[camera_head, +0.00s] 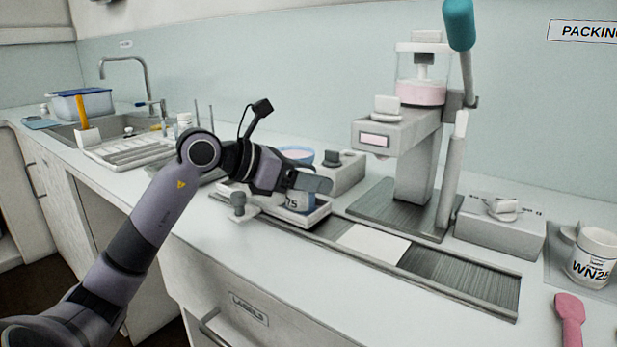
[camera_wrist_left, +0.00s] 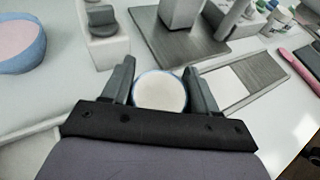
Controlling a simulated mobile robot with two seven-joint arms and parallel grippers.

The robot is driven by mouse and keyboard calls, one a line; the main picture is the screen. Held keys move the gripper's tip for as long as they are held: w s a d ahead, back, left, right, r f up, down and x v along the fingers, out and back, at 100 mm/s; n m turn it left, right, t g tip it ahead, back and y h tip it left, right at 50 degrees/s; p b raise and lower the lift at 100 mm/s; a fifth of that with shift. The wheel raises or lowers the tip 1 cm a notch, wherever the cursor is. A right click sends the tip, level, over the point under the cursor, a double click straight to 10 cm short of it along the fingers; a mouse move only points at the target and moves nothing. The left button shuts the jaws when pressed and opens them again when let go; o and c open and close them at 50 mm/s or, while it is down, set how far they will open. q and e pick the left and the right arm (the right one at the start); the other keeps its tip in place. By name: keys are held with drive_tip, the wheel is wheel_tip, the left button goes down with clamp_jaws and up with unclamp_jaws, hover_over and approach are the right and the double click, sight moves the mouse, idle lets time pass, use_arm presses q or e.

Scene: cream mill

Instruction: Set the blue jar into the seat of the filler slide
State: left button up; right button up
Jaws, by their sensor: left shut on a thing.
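The blue jar (camera_head: 297,201) is white-topped with a blue rim and shows part of a label, "75". My left gripper (camera_head: 308,182) is shut on it, with fingers on either side; the wrist view shows the jar's round top (camera_wrist_left: 160,90) between the fingertips (camera_wrist_left: 160,82). The jar is upright over the pale tray-like carriage (camera_head: 318,216) at the left end of the filler slide (camera_head: 470,281). I cannot tell whether its base touches the carriage. The gripper hides part of the jar and the seat. My right gripper is not in view.
The filler stand (camera_head: 415,165) with its teal-handled lever (camera_head: 459,25) rises behind the slide. A grey box with a dark knob (camera_head: 342,172) and a blue-rimmed pink bowl (camera_head: 297,152) are close behind the gripper.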

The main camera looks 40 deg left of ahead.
use_arm(q)
drive_tip(key=o, duration=1.1)
wheel_tip(320, 180, up, 6)
drive_tip(key=p, duration=0.4)
idle(0.4)
